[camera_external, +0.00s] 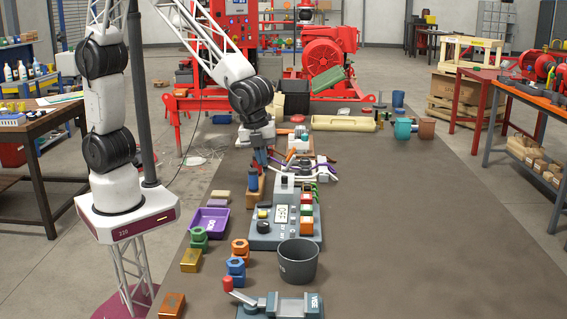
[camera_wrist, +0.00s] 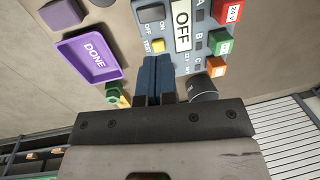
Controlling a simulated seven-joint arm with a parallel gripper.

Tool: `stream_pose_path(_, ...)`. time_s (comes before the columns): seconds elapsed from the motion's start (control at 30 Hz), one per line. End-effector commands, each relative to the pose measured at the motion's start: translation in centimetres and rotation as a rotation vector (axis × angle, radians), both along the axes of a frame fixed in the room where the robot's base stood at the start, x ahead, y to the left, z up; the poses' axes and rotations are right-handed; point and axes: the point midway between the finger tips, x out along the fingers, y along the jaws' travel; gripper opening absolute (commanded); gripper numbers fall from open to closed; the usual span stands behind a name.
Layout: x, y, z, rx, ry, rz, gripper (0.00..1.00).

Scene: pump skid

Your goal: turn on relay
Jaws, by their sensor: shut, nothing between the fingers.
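The relay unit (camera_external: 285,225) is a grey-blue panel on the table, with a white display, a dark knob (camera_external: 263,213) and a yellow button. In the wrist view the relay's display (camera_wrist: 182,25) reads OFF. Beside it are ON, OFF and TEST labels, a dark raised part (camera_wrist: 150,14) and the yellow button (camera_wrist: 158,45). My gripper (camera_external: 261,164) is shut and empty, above the table behind the relay in the outside view. Its blue fingers also show in the wrist view (camera_wrist: 158,62), pointing toward the panel. I see no clear contact with the relay.
A purple DONE tray (camera_wrist: 92,53) lies beside the relay; it also shows in the outside view (camera_external: 209,223). A grey bucket (camera_external: 298,262) and a vise (camera_external: 280,306) stand in front. Colored nuts (camera_external: 236,267) lie at left.

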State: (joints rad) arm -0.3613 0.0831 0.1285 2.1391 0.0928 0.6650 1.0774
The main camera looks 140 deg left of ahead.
Motion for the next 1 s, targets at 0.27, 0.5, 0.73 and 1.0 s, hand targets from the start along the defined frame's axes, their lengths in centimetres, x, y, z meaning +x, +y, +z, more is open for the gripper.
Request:
stream_pose_path(0.27,0.3,0.3,-3.6,-0.001,0.004,0.0,0.0)
stream_pose_path(0.5,0.6,0.6,-6.4,-0.001,0.002,0.0,0.0)
stream_pose_path(0.73,0.9,0.9,-8.9,-0.001,0.002,0.0,0.0)
stream_pose_path(1.0,1.0,1.1,-10.9,-0.001,0.002,0.0,0.0)
